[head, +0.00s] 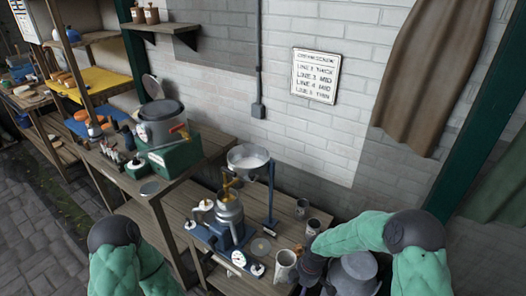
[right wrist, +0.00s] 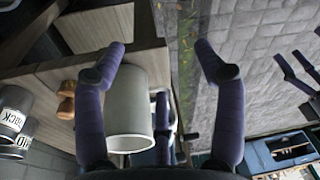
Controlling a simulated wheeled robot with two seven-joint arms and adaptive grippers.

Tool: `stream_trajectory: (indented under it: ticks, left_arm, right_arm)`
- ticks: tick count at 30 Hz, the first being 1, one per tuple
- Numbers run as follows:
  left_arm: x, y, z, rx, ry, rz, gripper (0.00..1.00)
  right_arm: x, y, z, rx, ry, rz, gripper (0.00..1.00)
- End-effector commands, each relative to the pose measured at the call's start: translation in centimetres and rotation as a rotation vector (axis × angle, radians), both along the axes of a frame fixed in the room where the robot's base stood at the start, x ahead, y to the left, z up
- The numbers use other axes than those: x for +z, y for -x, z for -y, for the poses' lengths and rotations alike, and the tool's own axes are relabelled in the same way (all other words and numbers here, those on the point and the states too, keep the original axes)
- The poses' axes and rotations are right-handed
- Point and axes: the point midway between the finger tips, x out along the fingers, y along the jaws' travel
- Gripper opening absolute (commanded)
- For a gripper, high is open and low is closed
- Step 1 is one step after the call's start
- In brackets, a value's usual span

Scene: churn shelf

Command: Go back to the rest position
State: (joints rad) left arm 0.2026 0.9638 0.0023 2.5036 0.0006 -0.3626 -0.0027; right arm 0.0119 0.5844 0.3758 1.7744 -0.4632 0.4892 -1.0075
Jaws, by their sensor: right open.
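My right gripper (head: 311,268) is at the lower right of the head view, close to the cups at the low bench's front end. In the right wrist view its two purple fingers (right wrist: 163,52) are spread wide. A pale grey cup (right wrist: 130,105) shows beside the left finger there, with no finger closed on it. My left arm enters at the bottom left of the head view, but its gripper is out of that frame. Purple fingers (right wrist: 296,72) at the right edge of the wrist view look like my left gripper, partly cut off; their opening is unclear.
The low bench (head: 183,212) holds a metal churn (head: 230,212), a pan on a blue stand (head: 248,157) and several cups (head: 285,262). A higher bench holds a large pot (head: 160,122). A sign (head: 315,76) hangs on the wall. Paved floor (head: 45,240) is clear at left.

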Motion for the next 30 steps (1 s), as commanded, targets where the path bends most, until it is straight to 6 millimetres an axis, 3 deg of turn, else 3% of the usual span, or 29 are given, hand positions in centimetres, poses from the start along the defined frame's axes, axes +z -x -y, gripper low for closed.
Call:
stream_trajectory:
  ticks: [5,12,18,25,30]
  left_arm:
    - [0.0,0.0,0.0,0.0,0.0,0.0,0.7]
    - [0.0,0.0,0.0,0.0,0.0,0.0,0.7]
    - [0.0,0.0,0.0,0.0,0.0,0.0,0.7]
    - [0.0,0.0,0.0,0.0,0.0,0.0,0.7]
    - [0.0,0.0,0.0,0.0,0.0,0.0,0.7]
  right_arm:
    - [-3.4,3.9,-1.0,-0.283,-0.077,-0.076,0.7]
    - [-8.2,11.9,-2.3,-0.941,-0.161,-0.245,0.7]
    - [-9.7,16.7,-2.1,-1.368,-0.155,-0.336,0.7]
    - [-10.3,20.4,-1.6,-1.674,-0.122,-0.389,0.7]
    - [-9.4,19.2,-2.5,-1.63,-0.141,-0.354,0.7]
